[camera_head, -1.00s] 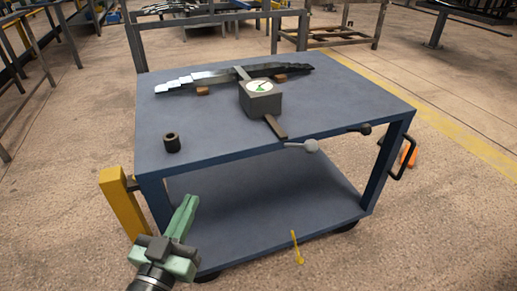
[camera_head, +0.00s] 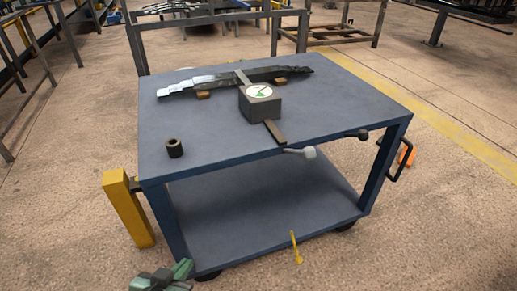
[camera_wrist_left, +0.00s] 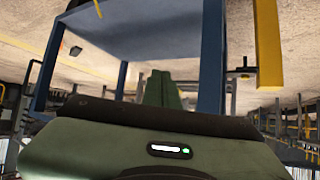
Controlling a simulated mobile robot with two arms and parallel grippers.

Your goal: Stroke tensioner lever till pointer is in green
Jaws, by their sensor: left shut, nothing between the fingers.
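The tensioner (camera_head: 262,108) is a dark box on the blue cart's top, with a white round dial (camera_head: 259,91) that has a green patch. The thin pointer is too small to place surely against the green. A lever with a pale grey knob (camera_head: 308,152) sticks out at the cart's front edge. My left gripper (camera_head: 182,268) is shut and empty, low in front of the cart's left corner, well away from the lever and mostly cut off by the frame. Its green fingers (camera_wrist_left: 162,90) lie together in the left wrist view. My right gripper is not in view.
A dark leaf spring (camera_head: 230,82) lies behind the tensioner on wooden blocks. A dark bushing (camera_head: 174,148) stands on the cart top (camera_head: 205,125). A black knob (camera_head: 363,134) is at the right edge. A yellow post (camera_head: 128,208) stands left, a yellow stick (camera_head: 295,247) in front.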

